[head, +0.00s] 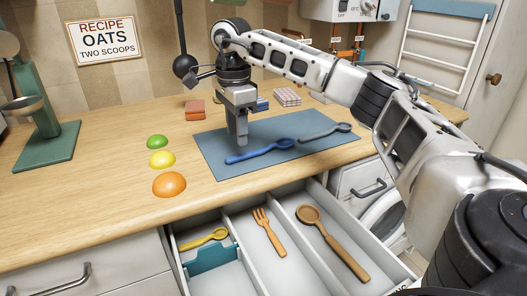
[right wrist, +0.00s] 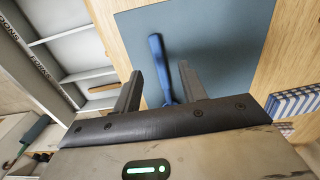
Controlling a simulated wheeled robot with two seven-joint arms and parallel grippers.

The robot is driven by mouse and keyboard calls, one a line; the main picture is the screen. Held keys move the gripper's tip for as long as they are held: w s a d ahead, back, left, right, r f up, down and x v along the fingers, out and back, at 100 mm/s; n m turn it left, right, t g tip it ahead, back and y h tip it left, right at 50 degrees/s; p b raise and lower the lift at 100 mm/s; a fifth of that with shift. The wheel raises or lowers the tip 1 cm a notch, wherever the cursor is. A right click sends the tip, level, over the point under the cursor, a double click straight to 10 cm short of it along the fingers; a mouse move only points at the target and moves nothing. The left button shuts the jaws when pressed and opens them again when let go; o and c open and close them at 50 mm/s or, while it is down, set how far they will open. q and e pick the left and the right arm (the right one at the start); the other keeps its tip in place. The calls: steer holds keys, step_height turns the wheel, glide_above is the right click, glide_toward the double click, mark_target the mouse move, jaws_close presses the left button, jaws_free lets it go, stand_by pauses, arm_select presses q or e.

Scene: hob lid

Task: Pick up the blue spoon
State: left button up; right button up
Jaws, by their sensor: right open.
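The blue spoon (head: 258,151) lies on a blue-grey mat (head: 210,150) on the worktop, beside a grey spoon (head: 325,132) to its right. My right gripper (head: 242,140) points down just over the blue spoon's handle side. In the right wrist view the blue handle (right wrist: 157,62) shows between the two spread fingers of my right gripper (right wrist: 160,90), which is open and holds nothing. Whether the fingers touch the spoon I cannot tell. The far end of the spoon is hidden behind the gripper body there. My left gripper is not in view.
An open drawer (head: 225,215) below holds a yellow spoon (head: 204,238), a wooden fork (head: 268,231) and a wooden spoon (head: 333,243). Orange (head: 169,184), yellow (head: 162,159) and green (head: 157,142) domes stand left of the mat. A green scale (head: 48,148) stands far left.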

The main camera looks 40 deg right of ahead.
mark_target(236, 157)
steer(key=f, duration=0.5)
steer(key=shift+a+f, duration=0.15)
steer(key=shift+a, duration=0.25)
jaws_close()
